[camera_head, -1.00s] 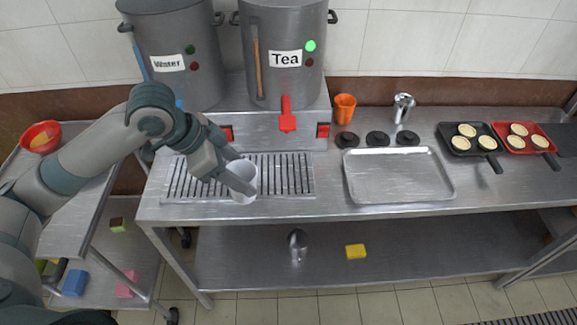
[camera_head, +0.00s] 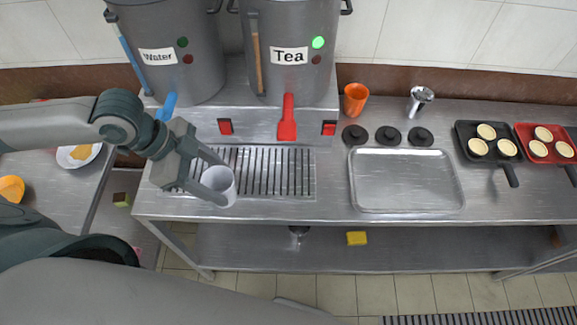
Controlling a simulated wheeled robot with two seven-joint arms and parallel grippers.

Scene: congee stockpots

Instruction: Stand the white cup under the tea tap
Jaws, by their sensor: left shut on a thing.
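The white cup (camera_head: 222,187) is upright at the front left part of the slotted drip grate (camera_head: 290,172). My left gripper (camera_head: 218,182) is shut on the cup, its fingers at the cup's rim and side. I cannot tell whether the cup's base touches the grate. The tea tap (camera_head: 288,118) is red and stands out below the grey pot labelled Tea (camera_head: 289,56), to the right of and behind the cup. A green light shows on the Tea pot. My right gripper does not show.
The Water pot (camera_head: 158,56) with its blue tap (camera_head: 167,106) is at the left. An orange cup (camera_head: 355,99), black discs (camera_head: 388,136), a metal tray (camera_head: 405,181) and pans of round cakes stand to the right. Bare counter lies in front of the grate.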

